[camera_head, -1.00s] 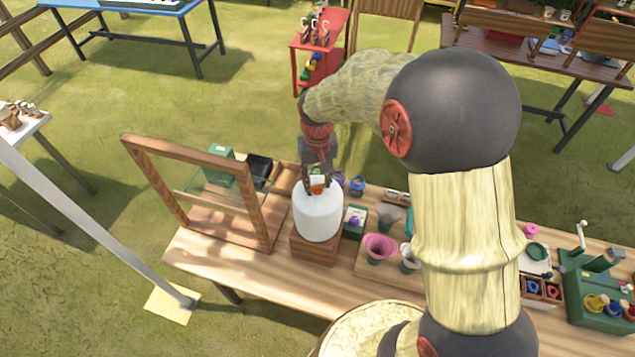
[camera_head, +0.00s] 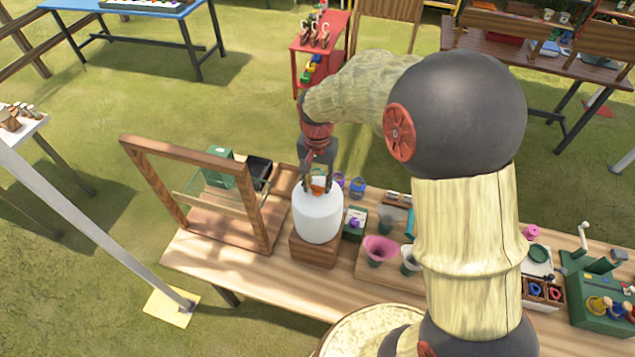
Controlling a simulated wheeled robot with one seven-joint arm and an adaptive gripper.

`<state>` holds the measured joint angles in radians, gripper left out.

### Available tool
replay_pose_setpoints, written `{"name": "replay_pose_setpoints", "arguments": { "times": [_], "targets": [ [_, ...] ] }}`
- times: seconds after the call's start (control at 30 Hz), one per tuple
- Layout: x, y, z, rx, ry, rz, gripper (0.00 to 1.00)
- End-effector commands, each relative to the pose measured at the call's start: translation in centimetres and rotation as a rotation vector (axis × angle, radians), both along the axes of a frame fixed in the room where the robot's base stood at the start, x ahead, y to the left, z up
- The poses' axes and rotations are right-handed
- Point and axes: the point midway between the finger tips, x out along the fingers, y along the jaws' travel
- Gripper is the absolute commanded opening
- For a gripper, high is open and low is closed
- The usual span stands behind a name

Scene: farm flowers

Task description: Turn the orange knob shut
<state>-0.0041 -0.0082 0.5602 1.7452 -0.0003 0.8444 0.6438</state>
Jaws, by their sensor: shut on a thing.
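The orange knob (camera_head: 318,188) sits on top of a white rounded tank (camera_head: 318,216). The tank stands upright on a wooden block (camera_head: 314,250) on the table. My gripper (camera_head: 318,187) points down from above, with its fingers on either side of the knob, shut on it. The fingers hide part of the knob, and its turn angle is too small to read.
A wooden frame (camera_head: 196,136) stands close on the left of the tank. A green box with a purple knob (camera_head: 354,224), a pink funnel (camera_head: 380,250) and small jars (camera_head: 357,186) stand to the right. The table's (camera_head: 232,262) front left part is bare.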

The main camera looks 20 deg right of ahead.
Motion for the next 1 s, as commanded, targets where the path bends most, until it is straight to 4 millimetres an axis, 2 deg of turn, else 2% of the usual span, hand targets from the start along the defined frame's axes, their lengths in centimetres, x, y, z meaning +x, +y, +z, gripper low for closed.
{"name": "replay_pose_setpoints", "arguments": {
  "times": [0.37, 0.4, 0.7, 1.0],
  "targets": [
    [0.06, 0.01, 0.07, 0.000, -0.001, -0.005, 0.08],
    [0.06, 0.01, 0.07, 0.000, -0.001, -0.005, 0.34],
    [0.02, 0.01, 0.03, 0.001, -0.001, -0.004, 0.51],
    [0.01, 0.00, 0.08, 0.000, 0.000, -0.004, 0.52]
  ]
}}
